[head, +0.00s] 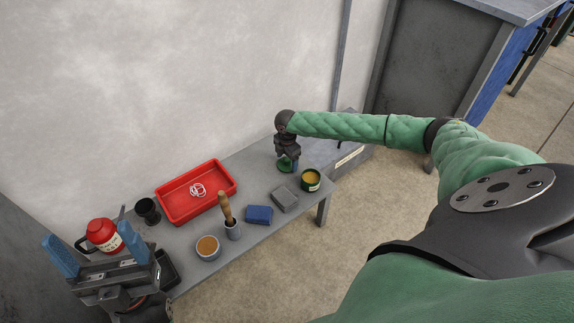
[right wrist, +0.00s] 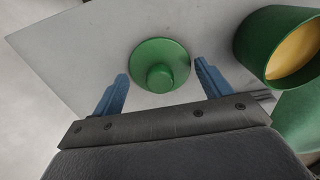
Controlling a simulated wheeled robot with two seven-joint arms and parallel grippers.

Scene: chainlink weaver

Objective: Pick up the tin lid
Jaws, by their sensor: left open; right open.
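The tin lid, a round green disc with a raised knob, lies on the grey table (head: 250,222). In the right wrist view the lid (right wrist: 160,50) sits between and just beyond the blue fingers of my right gripper (right wrist: 162,72), which is open and empty. In the head view the lid (head: 283,168) is partly hidden under my right gripper (head: 289,163). The green tin with yellowish contents (head: 311,181) stands to the right of the lid; it also shows in the right wrist view (right wrist: 258,50). My left gripper (head: 97,248) is open and empty at the left end.
A red tray (head: 172,212) holds a white coiled item. A blue block (head: 259,215), a grey block (head: 285,199), a cup with a wooden-handled tool (head: 233,232) and a round orange-filled tin (head: 208,248) stand in front. A black cup (head: 147,211) and red jug (head: 103,236) are left.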

